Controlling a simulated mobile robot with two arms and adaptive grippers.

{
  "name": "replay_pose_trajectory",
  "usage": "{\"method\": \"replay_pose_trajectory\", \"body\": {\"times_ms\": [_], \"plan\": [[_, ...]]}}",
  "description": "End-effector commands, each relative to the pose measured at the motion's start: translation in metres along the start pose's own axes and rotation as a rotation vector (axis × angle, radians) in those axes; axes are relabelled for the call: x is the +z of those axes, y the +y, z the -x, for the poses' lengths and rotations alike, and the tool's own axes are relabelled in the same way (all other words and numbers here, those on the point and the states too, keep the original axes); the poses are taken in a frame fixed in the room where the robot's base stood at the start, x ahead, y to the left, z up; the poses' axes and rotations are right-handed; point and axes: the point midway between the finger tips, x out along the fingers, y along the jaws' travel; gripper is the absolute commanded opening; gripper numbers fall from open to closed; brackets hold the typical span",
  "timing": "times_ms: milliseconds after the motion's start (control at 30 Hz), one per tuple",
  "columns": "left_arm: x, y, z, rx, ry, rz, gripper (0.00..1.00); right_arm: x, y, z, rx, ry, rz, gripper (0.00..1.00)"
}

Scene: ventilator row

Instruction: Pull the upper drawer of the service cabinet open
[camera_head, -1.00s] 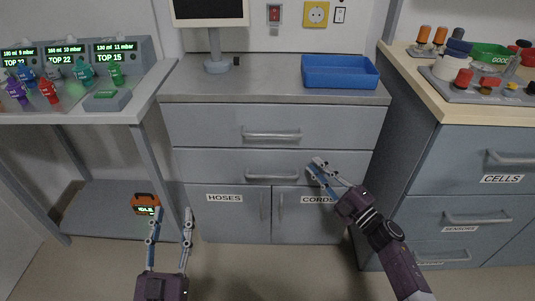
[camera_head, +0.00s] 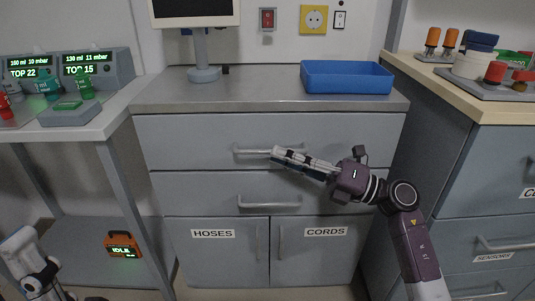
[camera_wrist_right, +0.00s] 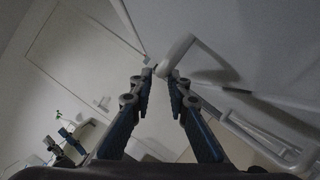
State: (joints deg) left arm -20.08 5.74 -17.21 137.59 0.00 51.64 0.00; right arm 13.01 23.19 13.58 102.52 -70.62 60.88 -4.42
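The service cabinet's upper drawer (camera_head: 195,135) is grey and flush with the cabinet front. Its pale bar handle (camera_head: 246,151) runs across the front in the head view. My right gripper (camera_head: 277,154) reaches in from the right with its fingertips at the handle, covering its right part. In the right wrist view, the two fingers (camera_wrist_right: 161,75) are apart, with the end of a pale handle (camera_wrist_right: 176,52) just beyond and between the tips. I cannot tell whether they touch it.
The lower drawer (camera_head: 190,190) and the HOSES (camera_head: 212,255) and CORDS (camera_head: 310,255) doors are shut below. A blue tray (camera_head: 347,78) and a monitor (camera_head: 195,12) stand on top. A side table (camera_head: 95,132) is left, another cabinet (camera_head: 490,190) right.

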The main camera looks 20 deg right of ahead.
Motion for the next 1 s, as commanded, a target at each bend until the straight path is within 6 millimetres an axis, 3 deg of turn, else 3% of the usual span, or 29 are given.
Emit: {"method": "replay_pose_trajectory", "body": {"times_ms": [100, 300, 567, 733, 1000], "plan": [[0.001, 0.0, 0.004, 0.0, -0.001, 0.0, 0.4, 0.0, 0.0, -0.019, 0.004, -0.001, 0.0, 0.16], [0.002, 0.0, 0.006, 0.0, -0.002, 0.0, 0.4, 0.0, 0.0, -0.036, 0.001, -0.002, -0.002, 0.16], [0.002, 0.0, 0.006, 0.0, -0.003, 0.0, 0.4, 0.0, 0.0, -0.038, 0.0, -0.001, -0.002, 0.16], [0.002, 0.0, 0.006, 0.0, -0.003, 0.0, 0.4, 0.0, 0.0, -0.038, 0.0, -0.001, -0.003, 0.0], [0.002, 0.0, 0.006, 0.0, -0.004, 0.0, 0.4, 0.0, -0.001, -0.038, 0.0, -0.001, -0.003, 0.0]]}}
